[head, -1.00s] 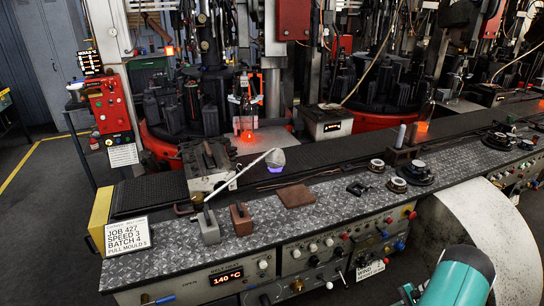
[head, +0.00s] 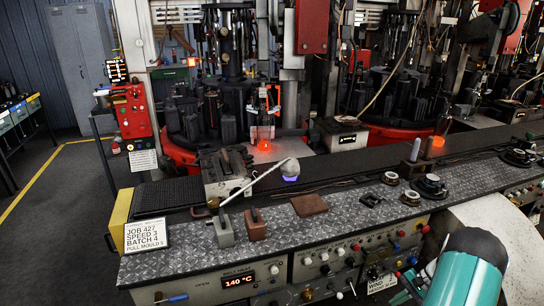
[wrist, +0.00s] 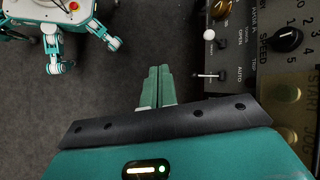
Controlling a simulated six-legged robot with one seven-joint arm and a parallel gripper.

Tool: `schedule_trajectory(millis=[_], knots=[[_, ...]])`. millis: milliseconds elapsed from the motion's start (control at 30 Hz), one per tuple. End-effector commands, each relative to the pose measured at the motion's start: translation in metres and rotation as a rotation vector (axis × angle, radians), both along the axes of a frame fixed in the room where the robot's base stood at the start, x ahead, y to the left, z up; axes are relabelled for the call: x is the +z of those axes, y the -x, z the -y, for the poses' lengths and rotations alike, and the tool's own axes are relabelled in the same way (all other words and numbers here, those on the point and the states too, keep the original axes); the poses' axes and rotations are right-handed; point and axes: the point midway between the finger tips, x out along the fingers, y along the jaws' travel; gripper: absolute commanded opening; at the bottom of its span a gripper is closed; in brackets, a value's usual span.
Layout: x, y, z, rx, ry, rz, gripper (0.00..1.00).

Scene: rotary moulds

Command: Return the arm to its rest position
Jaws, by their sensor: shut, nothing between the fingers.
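My arm shows as a teal and white link at the lower right of the head view, in front of the bench. My gripper (wrist: 155,88) shows in the wrist view, pointing down over the dark floor. Its two pale green fingers lie together with nothing between them. It is beside the panel with its knobs and levers, apart from it. In the head view the fingers cannot be made out.
A bench (head: 190,262) with a patterned metal top carries blocks, a sign (head: 146,234) and round fittings. A control panel (wrist: 258,50) with a speed knob (wrist: 287,39) and toggle levers is close on the gripper's right. Bare floor (wrist: 130,60) is below.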

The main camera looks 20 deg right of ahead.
Motion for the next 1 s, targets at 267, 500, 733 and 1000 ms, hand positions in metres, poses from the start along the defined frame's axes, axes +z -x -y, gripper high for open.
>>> schedule_trajectory(millis=[267, 500, 733, 1000], knots=[[0.112, -0.044, -0.058, 0.189, 0.172, 0.036, 0.0], [0.201, -0.058, -0.129, 0.352, 0.324, 0.09, 0.0], [0.272, -0.051, -0.202, 0.501, 0.469, 0.166, 0.0], [0.334, -0.016, -0.282, 0.661, 0.632, 0.282, 0.0]])
